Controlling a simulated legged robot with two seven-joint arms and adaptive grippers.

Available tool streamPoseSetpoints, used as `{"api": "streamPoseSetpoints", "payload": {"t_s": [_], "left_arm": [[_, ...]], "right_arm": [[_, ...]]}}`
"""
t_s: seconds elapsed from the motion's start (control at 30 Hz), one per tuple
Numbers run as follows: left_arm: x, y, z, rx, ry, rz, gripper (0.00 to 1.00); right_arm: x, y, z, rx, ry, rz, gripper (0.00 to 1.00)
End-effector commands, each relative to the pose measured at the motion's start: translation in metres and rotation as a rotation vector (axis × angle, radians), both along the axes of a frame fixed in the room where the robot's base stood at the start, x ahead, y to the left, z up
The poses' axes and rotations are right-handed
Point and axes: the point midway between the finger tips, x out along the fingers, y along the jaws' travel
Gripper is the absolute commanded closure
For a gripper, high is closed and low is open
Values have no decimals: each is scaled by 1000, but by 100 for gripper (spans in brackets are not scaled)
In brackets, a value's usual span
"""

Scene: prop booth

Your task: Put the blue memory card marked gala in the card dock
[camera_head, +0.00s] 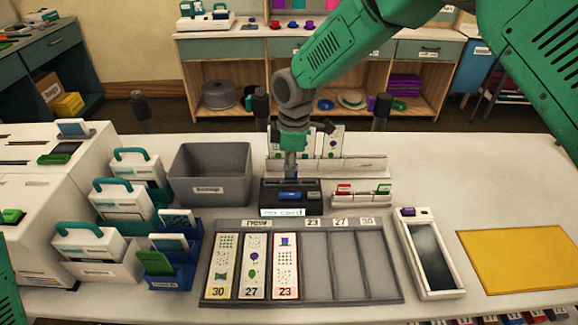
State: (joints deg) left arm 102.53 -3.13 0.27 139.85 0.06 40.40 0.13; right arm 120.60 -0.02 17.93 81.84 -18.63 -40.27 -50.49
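The card dock (312,200) is a dark box in the middle of the white counter, with a small lit display that seems to read "no card". A small blue memory card (289,195) shows at the dock's front top; its marking is too small to read. My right gripper (291,178) points straight down over the dock, its fingers narrow and close together, seemingly shut on the blue card. Whether the card sits in the slot cannot be told. A white holder (362,201) right of the dock carries a red card (344,188) and a green card (384,188). My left gripper is out of view.
A grey bin (210,175) stands left of the dock. A grey tray (390,290) with several printed strips lies in front. A white-framed device (431,262) and a yellow mat (522,260) lie right. The right rear counter is clear.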

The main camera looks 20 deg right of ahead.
Motion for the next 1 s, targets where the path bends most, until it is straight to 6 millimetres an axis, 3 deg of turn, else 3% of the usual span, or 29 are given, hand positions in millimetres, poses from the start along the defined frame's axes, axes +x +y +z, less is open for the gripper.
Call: {"api": "streamPoseSetpoints", "payload": {"t_s": [0.83,0.9,1.0], "left_arm": [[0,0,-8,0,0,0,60],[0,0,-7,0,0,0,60],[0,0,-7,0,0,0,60]], "right_arm": [[1,1,-27,-1,-4,0,100],[1,1,-26,-1,-4,0,71],[1,1,-26,-1,-4,0,71]]}}
